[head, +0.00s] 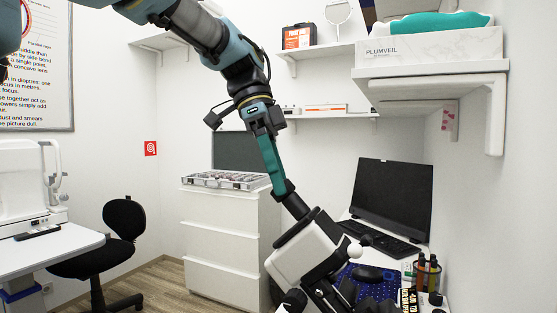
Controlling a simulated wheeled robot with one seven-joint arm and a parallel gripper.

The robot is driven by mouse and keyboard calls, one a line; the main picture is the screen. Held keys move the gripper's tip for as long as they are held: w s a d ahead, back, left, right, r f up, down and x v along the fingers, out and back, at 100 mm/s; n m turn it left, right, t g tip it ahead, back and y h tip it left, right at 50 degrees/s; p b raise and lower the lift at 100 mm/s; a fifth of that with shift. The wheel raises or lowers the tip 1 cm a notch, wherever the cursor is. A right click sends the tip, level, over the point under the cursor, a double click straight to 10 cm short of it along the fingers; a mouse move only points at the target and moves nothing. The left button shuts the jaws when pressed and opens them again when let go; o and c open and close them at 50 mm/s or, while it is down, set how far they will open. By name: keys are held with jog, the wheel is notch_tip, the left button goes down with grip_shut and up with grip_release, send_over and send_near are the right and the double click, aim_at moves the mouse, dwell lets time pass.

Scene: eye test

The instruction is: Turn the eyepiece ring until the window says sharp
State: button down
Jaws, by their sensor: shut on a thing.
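A tilted white and black instrument (303,252) stands at the lower middle of the head view, cut off by the bottom edge. Its black eyepiece tube (297,207) points up and left. My arm comes down from the upper left, and my gripper (284,189) is at the top end of this tube, shut on what seems to be the eyepiece ring. The fingertips and the ring are dark and small, so their edges are hard to tell apart. I cannot make out the window or any word in it.
A monitor (392,205) and keyboard (380,237) stand behind and right of the instrument. Small bottles (428,272) stand at the right. A white drawer cabinet (225,235) bears a lens case (226,180). A black chair (122,222) is at left. Wall shelves (430,72) jut out above right.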

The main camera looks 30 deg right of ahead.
jog(key=n+g+p, duration=0.1)
jog(key=n+p, duration=0.1)
jog(key=p, duration=0.1)
jog(key=n+g+y+p, duration=0.1)
jog(key=n+p, duration=0.2)
jog(key=p, duration=0.1)
jog(key=shift+w+d+r+n+p, duration=0.1)
jog(key=shift+w+r+n+p, duration=0.1)
jog(key=shift+n+p, duration=0.1)
jog(key=n+p, duration=0.1)
jog(key=n+g+p, duration=0.1)
jog(key=p, duration=0.1)
jog(key=n+p, duration=0.1)
jog(key=n, duration=0.1)
jog(key=shift+w+f+g, duration=0.15)
jog(key=shift+f+g, duration=0.15)
jog(key=shift+g, duration=0.1)
jog(key=shift+c, duration=1.8)
grip_release()
jog(key=b+v, duration=0.1)
jog(key=v, duration=0.9)
jog(key=shift+w+r, duration=0.2)
jog(key=shift+w, duration=0.1)
jog(key=shift+f, duration=0.1)
